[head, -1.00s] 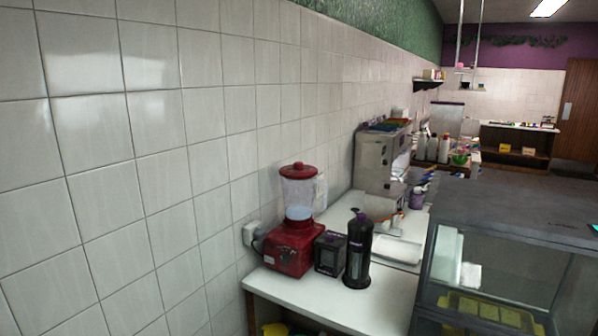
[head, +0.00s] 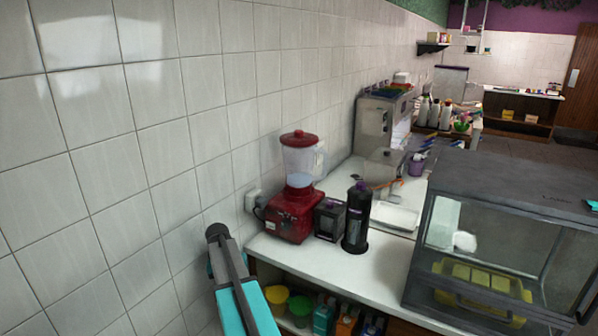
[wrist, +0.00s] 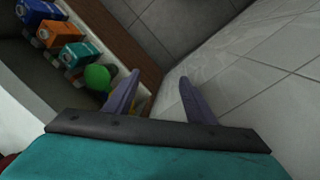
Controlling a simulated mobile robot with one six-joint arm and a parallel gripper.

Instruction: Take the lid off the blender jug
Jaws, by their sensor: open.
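The blender stands on the white counter against the tiled wall in the head view. Its red lid (head: 299,138) sits on top of the clear jug (head: 299,162). The jug stands upright on the red base (head: 291,216). My arm shows low in the head view, in front of the counter and lower left of the blender. In the wrist view my gripper (wrist: 160,82) is open, its two fingers apart with nothing between them. The lid is not in the wrist view.
A dark box (head: 329,219) and a black bottle (head: 357,218) stand right of the blender. A glass display case (head: 490,245) fills the right. Below the counter (head: 300,260), a shelf holds yellow and green bowls and several cartons. Tiled wall is close on the left.

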